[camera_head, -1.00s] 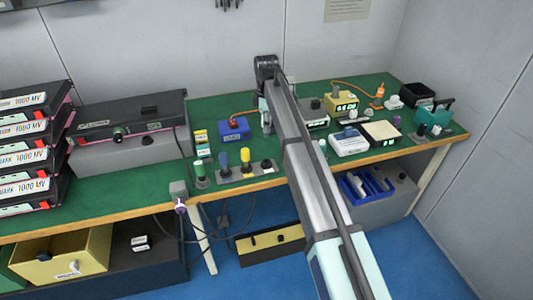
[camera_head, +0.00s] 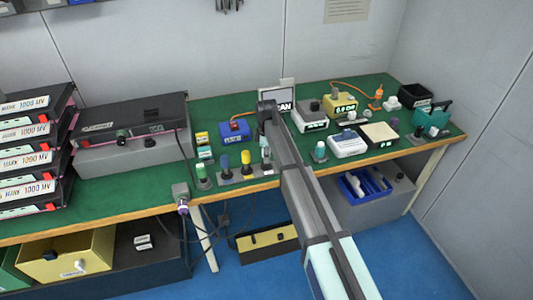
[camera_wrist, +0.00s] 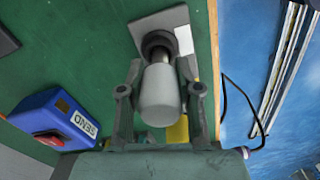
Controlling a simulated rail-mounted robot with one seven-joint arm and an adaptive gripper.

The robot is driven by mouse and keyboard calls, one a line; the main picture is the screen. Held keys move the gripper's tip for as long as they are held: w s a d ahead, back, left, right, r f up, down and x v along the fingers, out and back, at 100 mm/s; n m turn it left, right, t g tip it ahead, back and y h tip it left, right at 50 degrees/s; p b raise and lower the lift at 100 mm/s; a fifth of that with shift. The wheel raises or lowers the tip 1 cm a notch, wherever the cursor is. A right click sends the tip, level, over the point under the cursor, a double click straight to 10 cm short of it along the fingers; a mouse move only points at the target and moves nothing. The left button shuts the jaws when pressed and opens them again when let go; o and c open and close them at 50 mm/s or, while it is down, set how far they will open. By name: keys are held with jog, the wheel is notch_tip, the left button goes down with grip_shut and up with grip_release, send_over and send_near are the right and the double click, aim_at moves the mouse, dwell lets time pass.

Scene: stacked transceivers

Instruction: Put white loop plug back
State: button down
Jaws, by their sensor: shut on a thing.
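The white loop plug (camera_wrist: 160,98) is a pale cylinder between the two fingers of my gripper (camera_wrist: 160,78) in the wrist view. My gripper is shut on it. The plug's far end lines up with a dark round socket (camera_wrist: 157,42) on a grey plate (camera_wrist: 150,24). I cannot tell whether the plug is seated in it or just above it. In the head view my gripper (camera_head: 266,148) is over the right end of the grey holder strip (camera_head: 234,177), and my arm partly hides this spot.
Right of my arm are a teal-topped plug (camera_head: 320,150) and a white device (camera_head: 347,144).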

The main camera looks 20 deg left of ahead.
jog(key=shift+f, duration=0.15)
jog(key=c, duration=0.8)
grip_release()
jog(key=shift+f, duration=0.1)
notch_tip(320, 180, up, 18)
jog(key=b, duration=0.5)
jog(key=shift+f+b, duration=0.25)
jog(key=shift+b, duration=0.15)
